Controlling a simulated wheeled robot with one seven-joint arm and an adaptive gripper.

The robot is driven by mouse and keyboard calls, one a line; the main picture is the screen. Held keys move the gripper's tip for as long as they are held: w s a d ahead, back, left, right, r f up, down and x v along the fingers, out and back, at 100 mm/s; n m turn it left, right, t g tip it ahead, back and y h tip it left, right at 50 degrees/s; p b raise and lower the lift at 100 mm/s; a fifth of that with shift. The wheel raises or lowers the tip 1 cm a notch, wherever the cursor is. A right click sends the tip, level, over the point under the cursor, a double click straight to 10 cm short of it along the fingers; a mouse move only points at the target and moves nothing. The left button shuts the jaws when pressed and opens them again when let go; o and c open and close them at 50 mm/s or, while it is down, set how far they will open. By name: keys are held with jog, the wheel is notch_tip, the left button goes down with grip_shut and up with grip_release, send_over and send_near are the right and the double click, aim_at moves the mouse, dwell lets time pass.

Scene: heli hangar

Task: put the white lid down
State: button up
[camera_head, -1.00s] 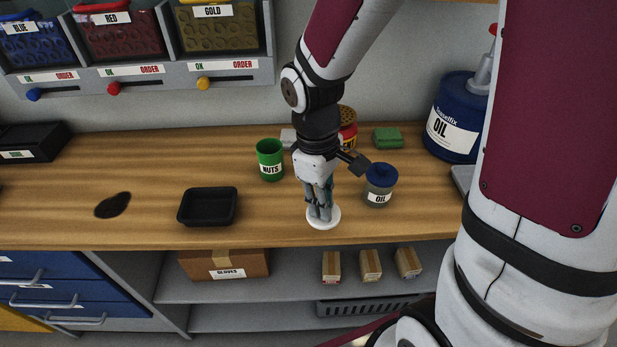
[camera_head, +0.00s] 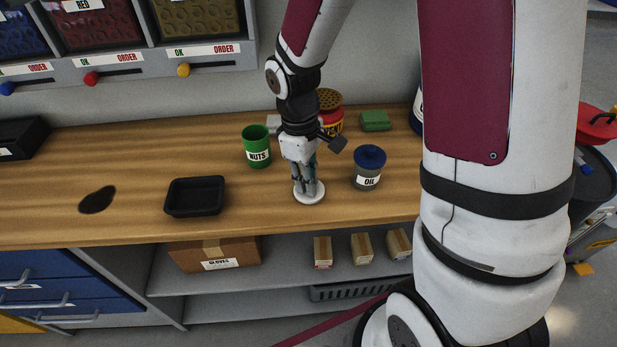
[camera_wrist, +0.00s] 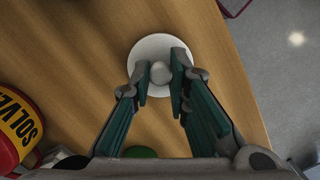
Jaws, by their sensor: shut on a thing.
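The white lid (camera_head: 309,197) is a round disc with a knob. It is at or just above the wooden workbench, near the front edge; I cannot tell whether it touches the wood. My gripper (camera_head: 308,183) points down and is shut on the lid's knob. In the wrist view the lid (camera_wrist: 149,42) shows beyond the green finger pads of my gripper (camera_wrist: 162,76), with the grey round knob (camera_wrist: 160,73) between the fingertips.
On the workbench (camera_head: 130,150), a blue-capped oil jar (camera_head: 368,170) stands close right of my gripper. A green nuts cup (camera_head: 256,148) and a red-yellow solvent can (camera_head: 330,108) stand behind. A black tray (camera_head: 194,197) is at left. Bare wood lies between tray and lid.

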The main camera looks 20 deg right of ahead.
jog(key=shift+f, duration=0.2)
jog(key=o, duration=0.7)
jog(key=shift+o, duration=0.2)
jog(key=shift+r, duration=0.15)
notch_tip(320, 180, up, 11)
jog(key=w+p, duration=0.1)
jog(key=s+r+m+t, duration=0.2)
jog(key=s+r+m, duration=0.2)
jog(key=s, duration=0.5)
jog(key=s+r+m+t, duration=0.2)
jog(key=s+r+m, duration=0.1)
jog(key=s+r, duration=0.4)
jog(key=s, duration=0.3)
jog(key=shift+s+d+m+t+y, duration=0.2)
jog(key=shift+m+t+y, duration=0.2)
